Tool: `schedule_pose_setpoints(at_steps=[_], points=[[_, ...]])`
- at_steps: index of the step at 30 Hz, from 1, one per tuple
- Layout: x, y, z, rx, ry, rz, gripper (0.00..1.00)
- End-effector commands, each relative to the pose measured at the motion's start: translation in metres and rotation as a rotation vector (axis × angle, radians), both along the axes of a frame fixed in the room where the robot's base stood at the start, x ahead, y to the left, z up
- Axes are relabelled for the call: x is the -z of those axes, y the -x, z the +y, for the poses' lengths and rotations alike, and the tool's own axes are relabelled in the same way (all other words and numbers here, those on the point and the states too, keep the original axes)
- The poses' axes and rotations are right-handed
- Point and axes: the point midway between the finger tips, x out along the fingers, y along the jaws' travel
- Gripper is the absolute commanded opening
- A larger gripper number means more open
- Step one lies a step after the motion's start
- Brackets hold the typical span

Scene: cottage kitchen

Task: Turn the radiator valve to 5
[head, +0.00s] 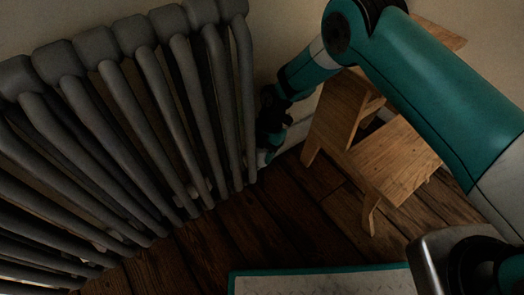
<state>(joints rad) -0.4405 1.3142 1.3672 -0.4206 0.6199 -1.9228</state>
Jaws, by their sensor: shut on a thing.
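The grey column radiator (150,110) fills the left of the head view. My gripper (266,152) is low at the radiator's right end, close to the wall and just above the floor. It is dark and small here, and its fingers are hard to make out. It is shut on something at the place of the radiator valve. The valve itself is mostly hidden by the gripper, and its numbers cannot be read. A small pale part shows just under the gripper.
A wooden step stool (395,160) stands right of my gripper, close to my arm. Dark floorboards (200,250) lie clear in front of the radiator. A pale wall (285,25) is behind. The teal-edged plate at the bottom seems to be my base.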

Motion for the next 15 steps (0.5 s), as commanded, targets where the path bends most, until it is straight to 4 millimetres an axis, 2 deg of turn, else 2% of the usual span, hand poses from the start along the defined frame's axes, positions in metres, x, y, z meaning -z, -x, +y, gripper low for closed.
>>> schedule_pose_setpoints(at_steps=[15], points=[[-0.0044,0.0003,-0.0003,0.424,-0.001,0.000,0.20]])
